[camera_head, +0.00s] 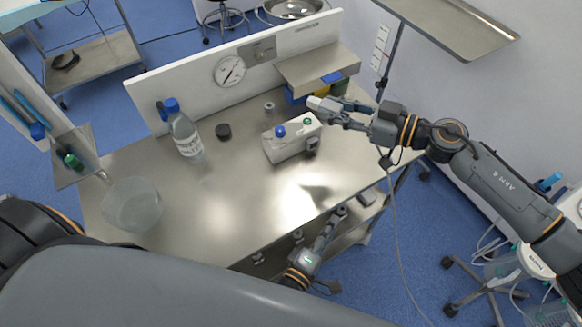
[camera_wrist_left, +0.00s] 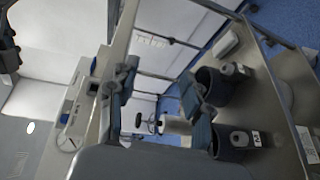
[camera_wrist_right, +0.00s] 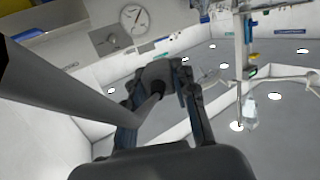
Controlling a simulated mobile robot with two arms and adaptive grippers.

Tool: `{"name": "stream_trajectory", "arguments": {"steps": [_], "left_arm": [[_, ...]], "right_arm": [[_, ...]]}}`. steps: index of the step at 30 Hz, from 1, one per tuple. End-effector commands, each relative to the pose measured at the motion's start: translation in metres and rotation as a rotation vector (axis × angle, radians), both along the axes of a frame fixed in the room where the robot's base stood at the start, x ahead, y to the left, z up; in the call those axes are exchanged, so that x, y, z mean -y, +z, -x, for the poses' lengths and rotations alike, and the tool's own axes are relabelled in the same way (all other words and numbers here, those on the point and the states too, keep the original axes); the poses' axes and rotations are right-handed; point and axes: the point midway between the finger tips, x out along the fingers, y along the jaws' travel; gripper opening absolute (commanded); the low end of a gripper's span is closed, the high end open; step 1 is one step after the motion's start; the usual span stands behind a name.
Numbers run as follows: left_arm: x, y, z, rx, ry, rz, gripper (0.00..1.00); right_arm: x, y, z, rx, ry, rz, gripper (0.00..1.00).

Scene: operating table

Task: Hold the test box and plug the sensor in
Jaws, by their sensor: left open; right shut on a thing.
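The test box (camera_head: 283,146) is a white block with a blue knob, a green knob and a dark fitting at its right end. It stands on the steel table (camera_head: 225,215). My right gripper (camera_head: 332,110) is shut on the sensor (camera_head: 315,102), a pale piece held just beyond the box's right end. In the right wrist view the sensor (camera_wrist_right: 157,72) sits between the fingers, with its grey cable crossing the left side. My left gripper (camera_head: 333,226) is open and empty at the table's front edge, apart from the box. Its spread fingers show in the left wrist view (camera_wrist_left: 160,92).
A bottle (camera_head: 186,138), a dark cap (camera_head: 223,131) and a clear beaker (camera_head: 132,205) stand on the left. A raised shelf (camera_head: 312,66) and the gauge panel (camera_head: 200,82) bound the back. The cable (camera_head: 396,235) hangs from my right wrist. The table's middle is clear.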

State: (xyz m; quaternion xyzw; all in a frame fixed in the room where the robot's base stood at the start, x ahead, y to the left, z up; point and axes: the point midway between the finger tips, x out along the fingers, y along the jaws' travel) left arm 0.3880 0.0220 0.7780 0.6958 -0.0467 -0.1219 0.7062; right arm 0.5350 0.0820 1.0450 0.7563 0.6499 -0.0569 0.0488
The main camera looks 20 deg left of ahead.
Motion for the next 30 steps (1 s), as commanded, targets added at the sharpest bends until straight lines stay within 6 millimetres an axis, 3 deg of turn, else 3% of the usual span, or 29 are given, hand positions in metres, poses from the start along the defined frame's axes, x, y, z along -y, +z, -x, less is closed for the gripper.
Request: {"name": "stream_trajectory", "arguments": {"steps": [1, 4, 6, 9, 13, 18, 23, 30], "left_arm": [[0.003, 0.031, -0.004, 0.04, 0.039, 0.122, 0.49], [0.0, 0.09, -0.01, 0.11, 0.131, 0.404, 0.49], [-0.018, 0.124, -0.021, 0.152, 0.246, 0.651, 0.49], [-0.056, 0.146, -0.038, 0.203, 0.431, 0.976, 0.49], [-0.094, 0.156, -0.045, 0.271, 0.603, 1.282, 0.49], [-0.117, 0.157, -0.046, 0.329, 0.712, 1.48, 0.49], [-0.127, 0.157, -0.055, 0.342, 0.729, 1.514, 0.49], [-0.15, 0.158, -0.092, 0.342, 0.727, 1.509, 0.49]], "right_arm": [[0.0, 0.0, 0.0, 0.0, 0.0, 0.0, 0.0], [0.0, 0.0, 0.0, 0.0, 0.0, 0.0, 0.0], [0.0, 0.0, 0.0, 0.0, 0.0, 0.0, 0.0], [0.0, 0.0, 0.0, 0.0, 0.0, 0.0, 0.0], [0.0, 0.0, 0.0, 0.0, 0.0, 0.0, 0.0], [0.0, 0.0, 0.0, 0.0, 0.0, 0.0, 0.0], [0.0, 0.0, 0.0, 0.0, 0.0, 0.0, 0.0], [0.0, 0.0, 0.0, 0.0, 0.0, 0.0, 0.0]]}}
